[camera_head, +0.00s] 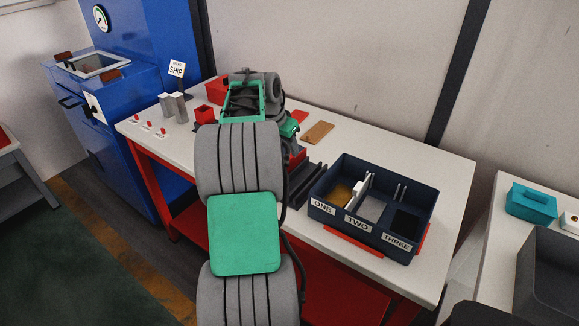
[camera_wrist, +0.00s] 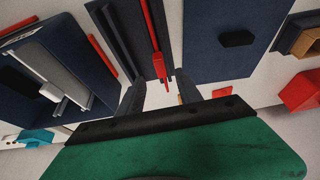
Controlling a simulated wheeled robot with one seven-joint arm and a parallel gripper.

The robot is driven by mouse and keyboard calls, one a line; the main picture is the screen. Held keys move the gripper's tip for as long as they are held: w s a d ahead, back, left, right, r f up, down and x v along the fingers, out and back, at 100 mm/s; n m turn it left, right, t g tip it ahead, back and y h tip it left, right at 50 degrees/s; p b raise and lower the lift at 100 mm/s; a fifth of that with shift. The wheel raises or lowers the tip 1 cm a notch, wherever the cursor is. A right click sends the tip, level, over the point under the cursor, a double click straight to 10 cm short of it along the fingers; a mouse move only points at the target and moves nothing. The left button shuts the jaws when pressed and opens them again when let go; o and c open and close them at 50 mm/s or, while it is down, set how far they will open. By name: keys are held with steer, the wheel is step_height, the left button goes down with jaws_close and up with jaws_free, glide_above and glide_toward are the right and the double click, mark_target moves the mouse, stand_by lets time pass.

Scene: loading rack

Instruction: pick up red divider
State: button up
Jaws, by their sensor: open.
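The red divider (camera_wrist: 154,38) is a thin red strip in the wrist view, seen nearly edge-on at a dark slotted holder (camera_wrist: 119,42). Its lower end lies just beyond the gap between my fingers. My gripper (camera_wrist: 161,92) is open, with one dark finger on each side of that gap and nothing between them. In the head view my arm hides the gripper. The holder (camera_head: 306,187) shows there to the right of my arm. A patch of red shows beside the arm, but I cannot tell whether it is the divider.
A navy box (camera_head: 413,248) with compartments ONE, TWO and THREE stands right of the holder. A white divider (camera_head: 358,192) stands in it between ONE and TWO. A brown board (camera_head: 317,132) lies behind. A red bin (camera_head: 204,115) and grey blocks (camera_head: 173,106) stand left of my arm.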

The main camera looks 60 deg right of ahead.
mark_target(289, 156)
steer(key=x, duration=0.3)
steer(key=p+x, duration=0.1)
steer(key=x, duration=0.2)
steer(key=shift+w+a+f, duration=0.1)
steer(key=shift+a, duration=0.1)
jaws_close()
